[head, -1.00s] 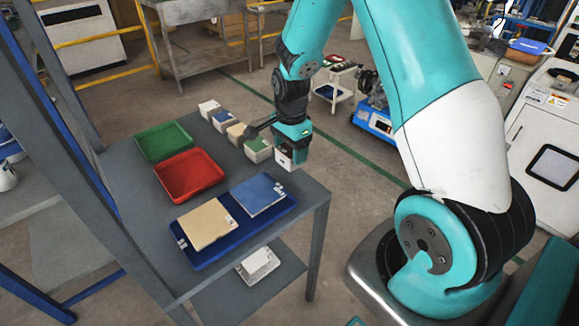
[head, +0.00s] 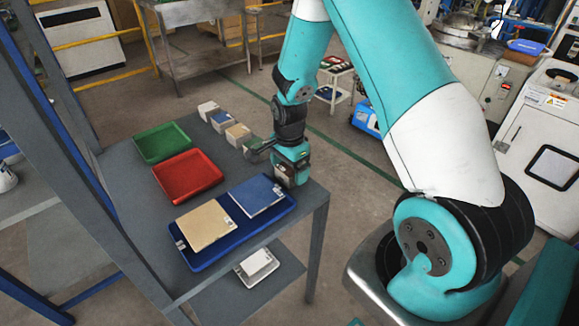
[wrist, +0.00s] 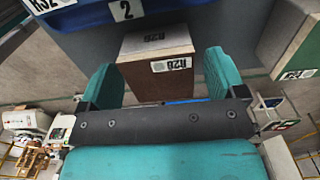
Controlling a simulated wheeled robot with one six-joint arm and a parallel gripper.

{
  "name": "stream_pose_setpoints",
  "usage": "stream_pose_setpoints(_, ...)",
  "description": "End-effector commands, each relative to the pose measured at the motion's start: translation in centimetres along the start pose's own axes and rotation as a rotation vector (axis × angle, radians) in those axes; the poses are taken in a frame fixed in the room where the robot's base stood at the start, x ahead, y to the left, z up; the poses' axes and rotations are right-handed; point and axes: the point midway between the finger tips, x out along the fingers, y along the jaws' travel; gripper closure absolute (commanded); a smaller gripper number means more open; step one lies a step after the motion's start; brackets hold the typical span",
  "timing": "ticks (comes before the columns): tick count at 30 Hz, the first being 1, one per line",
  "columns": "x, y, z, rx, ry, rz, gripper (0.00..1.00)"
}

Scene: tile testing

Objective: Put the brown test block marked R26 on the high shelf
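The brown test block (wrist: 160,75), with a white label that reads R26, is between the two teal fingers of my gripper (wrist: 162,80) in the wrist view. A gap shows between the block and the right finger; the left finger is very close to its side. In the head view my gripper (head: 288,177) is low over the right edge of the grey table, beside the end of the block row, and mostly hides the block. I cannot make out the high shelf; dark rack posts (head: 62,120) stand at the left.
A green block (wrist: 290,40) stands close to the right of the brown one. Several other blocks (head: 237,134) continue the row. Green (head: 162,142), red (head: 187,176) and blue (head: 200,262) trays take up the table. The blue tray holds a tan and a blue tile.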

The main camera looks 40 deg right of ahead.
Motion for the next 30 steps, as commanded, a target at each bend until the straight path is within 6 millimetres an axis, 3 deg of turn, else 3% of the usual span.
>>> stream_pose_setpoints(11,-1.0,-0.1,0.0,0.000,0.001,-0.003,0.11)
stream_pose_setpoints(24,-9.9,-0.1,0.0,0.000,0.001,-0.004,0.11)
stream_pose_setpoints(30,-12.1,0.0,0.1,-0.008,-0.001,-0.002,0.11)
